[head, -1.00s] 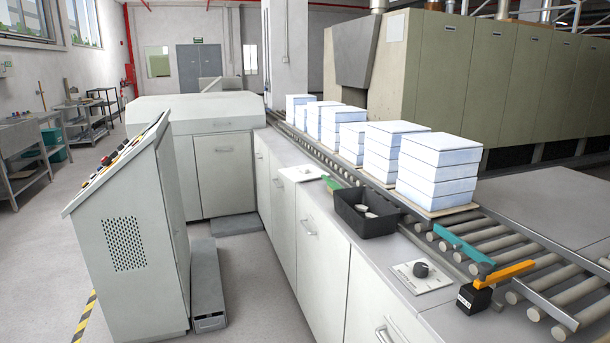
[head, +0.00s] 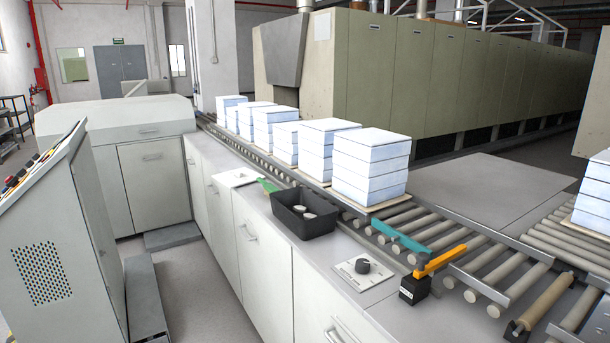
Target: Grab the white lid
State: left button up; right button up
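No piece stands out clearly as a separate white lid. White block-like stacks stand in a row on the roller conveyor; the nearest stack (head: 370,168) has several layers and a flat white top, and sits on a thin tan board. A second stack (head: 322,150) stands just behind it. A flat white square piece (head: 233,178) lies on the grey counter, left of a green object. I cannot tell whether any of these is the lid. Neither of my grippers is in view.
A black bin (head: 303,222) with pale pieces inside stands on the counter (head: 300,262). Nearer are a knob panel (head: 352,277) and an orange arm (head: 441,261) on a black block. A control console (head: 50,235) stands left. Rollers (head: 470,262) at right are bare.

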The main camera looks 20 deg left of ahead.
aim_at(234, 178)
jog(key=i+j+z, duration=0.1)
jog(key=j+z, duration=0.7)
jog(key=j, duration=0.15)
jog(key=j+z, duration=0.45)
jog(key=j, duration=0.6)
jog(key=k+j, duration=0.1)
jog(key=j, duration=0.75)
jog(key=k+j+z, duration=0.1)
jog(key=j, duration=0.35)
jog(key=k+j, duration=0.1)
jog(key=j, duration=0.3)
jog(key=k+j+z, duration=0.1)
jog(key=j, duration=0.35)
